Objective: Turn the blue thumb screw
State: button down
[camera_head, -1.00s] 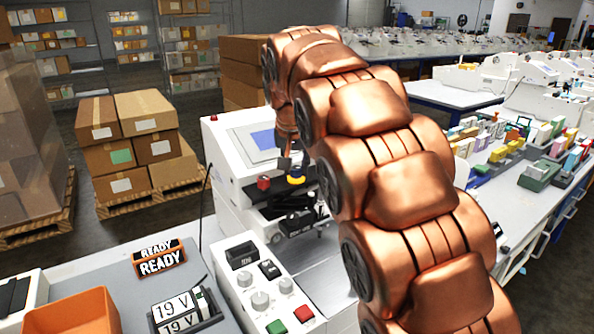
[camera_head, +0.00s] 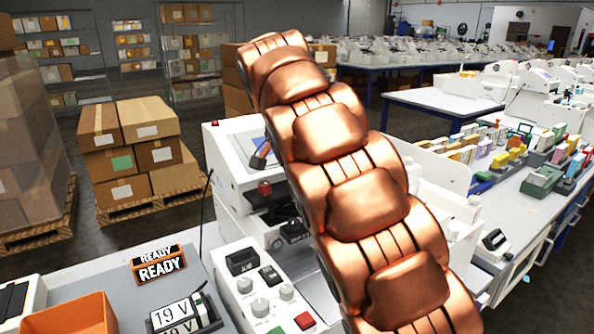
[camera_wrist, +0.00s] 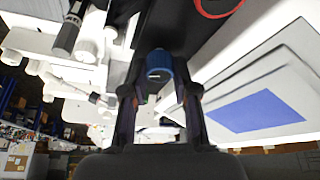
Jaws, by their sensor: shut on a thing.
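The blue thumb screw (camera_wrist: 159,66) shows in the upper middle of the wrist view, with a ribbed round head. My gripper (camera_wrist: 159,88) has one dark finger on each side of it and is shut on it. In the head view my copper arm covers the thumb screw and the gripper.
A control box with knobs and buttons (camera_head: 262,283) stands in front of the plotter. A READY sign (camera_head: 158,265), a 19 V display (camera_head: 178,316) and an orange bin (camera_head: 62,315) are to the left. Stacked cartons (camera_head: 133,135) stand behind.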

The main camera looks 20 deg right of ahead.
jog(key=shift+r, duration=0.1)
jog(key=c, duration=0.9)
grip_release()
jog(key=shift+v, duration=2.4)
jog(key=s+a, duration=0.8)
jog(key=a, duration=0.1)
jog(key=shift+s, duration=0.1)
